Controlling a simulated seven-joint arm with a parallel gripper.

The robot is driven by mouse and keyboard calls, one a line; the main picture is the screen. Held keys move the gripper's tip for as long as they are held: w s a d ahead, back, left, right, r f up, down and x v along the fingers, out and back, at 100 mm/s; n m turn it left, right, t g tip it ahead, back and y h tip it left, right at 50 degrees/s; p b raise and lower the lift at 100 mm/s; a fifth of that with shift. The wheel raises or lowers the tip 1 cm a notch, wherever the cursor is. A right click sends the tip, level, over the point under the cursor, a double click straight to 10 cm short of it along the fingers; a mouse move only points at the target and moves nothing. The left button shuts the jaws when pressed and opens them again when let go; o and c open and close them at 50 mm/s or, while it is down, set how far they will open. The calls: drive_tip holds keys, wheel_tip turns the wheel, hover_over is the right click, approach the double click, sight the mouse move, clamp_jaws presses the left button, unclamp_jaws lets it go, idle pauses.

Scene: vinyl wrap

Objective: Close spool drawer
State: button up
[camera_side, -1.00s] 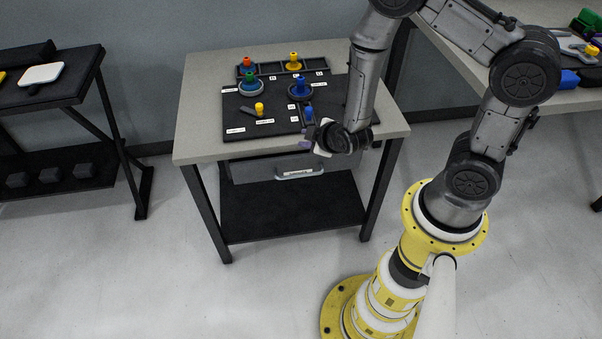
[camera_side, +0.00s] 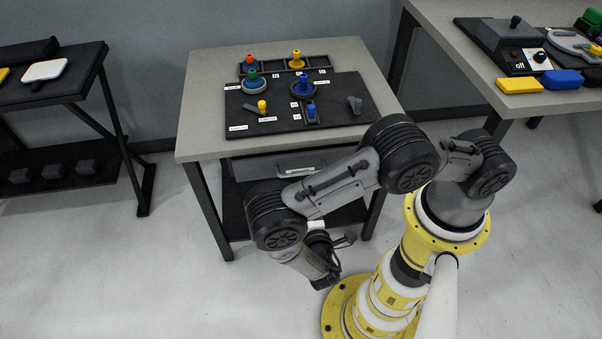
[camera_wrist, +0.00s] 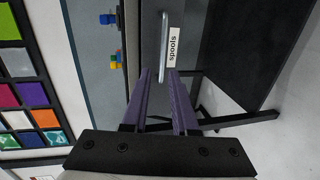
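The spool drawer (camera_side: 262,168) is a grey front under the tabletop of the middle table in the side view. Its handle (camera_side: 296,171) is a pale bar. In the wrist view the drawer front (camera_wrist: 192,35) carries a white "spools" label (camera_wrist: 173,45) beside the handle (camera_wrist: 164,48). How far out the drawer stands is hard to tell. My gripper (camera_wrist: 159,75) has two purple fingers, apart and empty, pointing at the drawer front with the handle a little beyond the tips. In the side view my arm hides part of the drawer, and the fingers are not clear.
A black board (camera_side: 340,92) with spools and pegs lies on the tabletop (camera_side: 205,95) above the drawer. A dark lower shelf (camera_side: 237,222) is below it. Colored squares (camera_wrist: 32,93) line the left of the wrist view. Open floor (camera_side: 190,270) lies in front.

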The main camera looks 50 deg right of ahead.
sight(301, 173)
drive_tip(key=shift+n, duration=0.3)
drive_tip(key=x, duration=1.3)
drive_tip(key=shift+w+a+f, duration=0.15)
drive_tip(key=shift+f, duration=0.15)
clamp_jaws()
idle(1.0)
